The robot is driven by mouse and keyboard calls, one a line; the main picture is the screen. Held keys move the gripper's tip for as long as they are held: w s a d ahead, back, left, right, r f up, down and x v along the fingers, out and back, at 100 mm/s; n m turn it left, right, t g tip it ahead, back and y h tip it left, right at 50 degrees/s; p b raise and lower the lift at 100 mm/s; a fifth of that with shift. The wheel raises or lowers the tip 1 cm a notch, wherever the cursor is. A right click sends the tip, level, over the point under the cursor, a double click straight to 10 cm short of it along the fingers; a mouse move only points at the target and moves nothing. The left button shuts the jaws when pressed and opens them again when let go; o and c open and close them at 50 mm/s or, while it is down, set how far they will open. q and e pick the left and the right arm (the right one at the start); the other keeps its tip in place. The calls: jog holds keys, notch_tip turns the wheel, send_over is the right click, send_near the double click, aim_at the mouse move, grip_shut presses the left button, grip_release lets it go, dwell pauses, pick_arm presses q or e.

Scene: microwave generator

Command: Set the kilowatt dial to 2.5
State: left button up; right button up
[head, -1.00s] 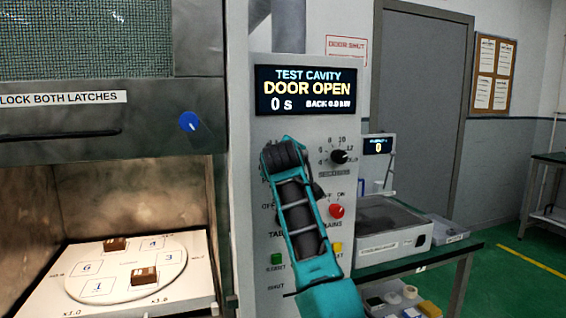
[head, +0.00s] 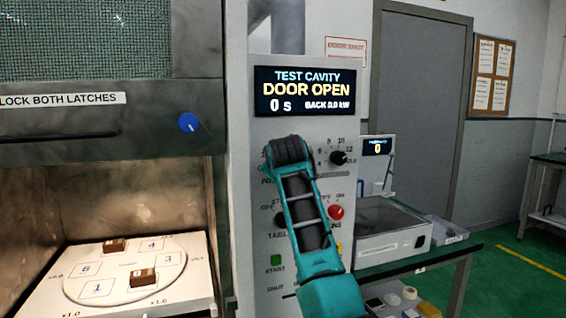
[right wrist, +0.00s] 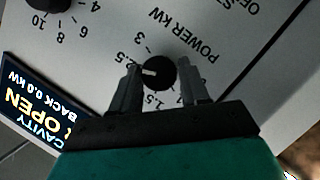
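The kilowatt dial (right wrist: 157,72) is a round black knob under the POWER KW label in the right wrist view. Its white mark points left, toward a finger, just below a partly covered label ending in .5; the 3 and 1.5 labels also show. My right gripper (right wrist: 160,82) is open, with one finger on each side of the knob and gaps visible between fingers and knob. In the head view my right gripper (head: 289,150) is against the panel (head: 335,130) and hides the dial. My left gripper is not in view.
Above is a display (head: 305,91) reading DOOR OPEN, 0 s. A seconds knob (head: 339,158), a red knob (head: 336,212), a table knob (head: 281,218) and a green start button (head: 277,261) are close by. The open cavity with a turntable (head: 75,290) is left.

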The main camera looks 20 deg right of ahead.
jog(key=o, duration=0.4)
jog(key=shift+c, duration=0.2)
jog(key=shift+s, duration=0.1)
jog(key=b+v, duration=0.1)
jog(key=v, duration=1.1)
jog(key=shift+s+b, duration=0.35)
jog(key=shift+s+a, duration=0.1)
jog(key=shift+a, duration=0.05)
